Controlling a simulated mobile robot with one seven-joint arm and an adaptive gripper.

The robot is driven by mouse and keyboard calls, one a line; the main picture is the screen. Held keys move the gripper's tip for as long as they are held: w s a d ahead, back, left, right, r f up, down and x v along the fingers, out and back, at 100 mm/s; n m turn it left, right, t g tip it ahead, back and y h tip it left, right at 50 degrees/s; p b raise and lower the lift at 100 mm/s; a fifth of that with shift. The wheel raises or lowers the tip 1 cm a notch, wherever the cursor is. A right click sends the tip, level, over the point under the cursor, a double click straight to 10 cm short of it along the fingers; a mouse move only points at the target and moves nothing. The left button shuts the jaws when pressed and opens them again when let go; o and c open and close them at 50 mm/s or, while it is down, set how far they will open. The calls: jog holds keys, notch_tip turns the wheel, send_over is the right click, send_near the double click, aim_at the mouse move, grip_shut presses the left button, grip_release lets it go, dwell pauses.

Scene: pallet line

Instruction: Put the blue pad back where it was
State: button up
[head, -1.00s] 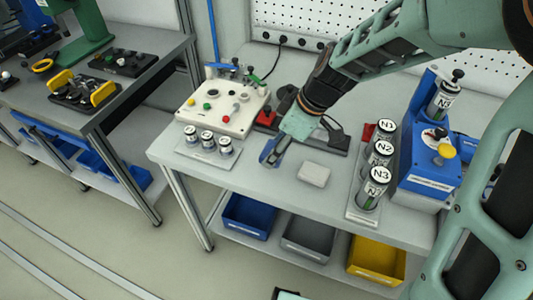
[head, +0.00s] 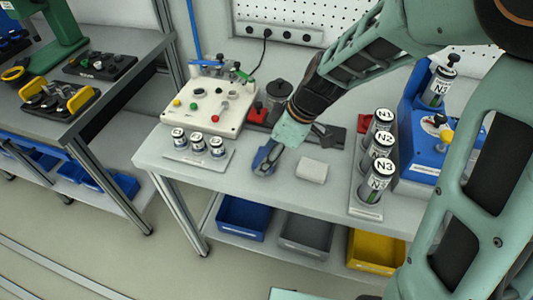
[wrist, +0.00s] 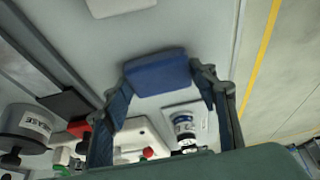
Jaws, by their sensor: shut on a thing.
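The blue pad (wrist: 158,73) is held between the two fingers of my gripper (wrist: 165,80) in the wrist view. In the head view my gripper (head: 266,162) is low over the front part of the table (head: 238,184), with the blue pad partly hidden by the fingers. Whether the pad touches the tabletop I cannot tell. A white pad (head: 311,171) lies on the table to the right of my gripper, apart from it. It also shows at the top of the wrist view (wrist: 120,4).
A cream control box (head: 205,105) and a plate with small canisters (head: 198,144) stand left. Tall canisters N1, N2 and N3 (head: 378,165) and a blue machine (head: 425,155) stand right. A dark canister (head: 279,95) is behind. Bins (head: 305,237) sit below.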

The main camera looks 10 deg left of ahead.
jog(key=shift+f, duration=0.1)
jog(key=o, duration=1.1)
jog(key=shift+d+r, duration=0.1)
jog(key=shift+r, duration=0.3)
jog(key=v, duration=1.1)
jog(key=shift+r+p, duration=0.25)
jog(key=shift+p, duration=0.1)
